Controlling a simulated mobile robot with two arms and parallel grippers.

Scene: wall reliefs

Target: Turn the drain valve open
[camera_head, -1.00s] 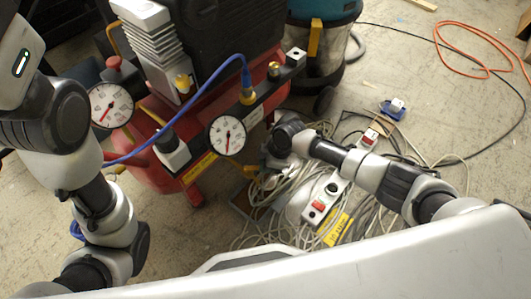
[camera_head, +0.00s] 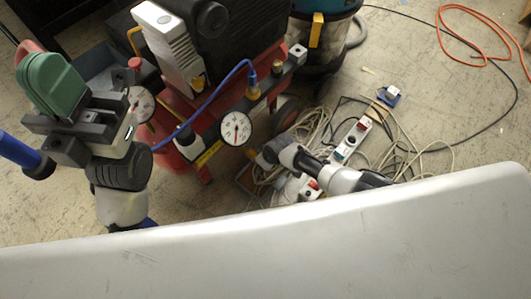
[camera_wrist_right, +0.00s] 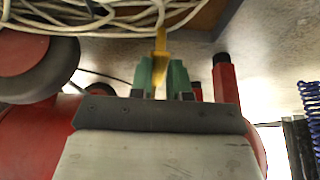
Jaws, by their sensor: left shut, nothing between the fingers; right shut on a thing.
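The compressor's red tank (camera_head: 168,118) stands in the upper middle of the head view. In the right wrist view, a yellow lever (camera_wrist_right: 160,46), which looks like the drain valve's handle, sits between the green fingertips of my right gripper (camera_wrist_right: 162,78). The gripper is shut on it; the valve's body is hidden. In the head view my right forearm reaches toward the compressor's lower right side, and its fingers cannot be made out. My left gripper (camera_head: 48,85), with green fingers, is shut and empty at the left, apart from the compressor.
Two dial gauges, one near (camera_head: 236,129) and one farther left (camera_head: 141,104), and a blue hose (camera_head: 215,98) are on the compressor. Tangled cables and a power strip (camera_head: 350,140) lie beside my right arm. Open floor lies farther right.

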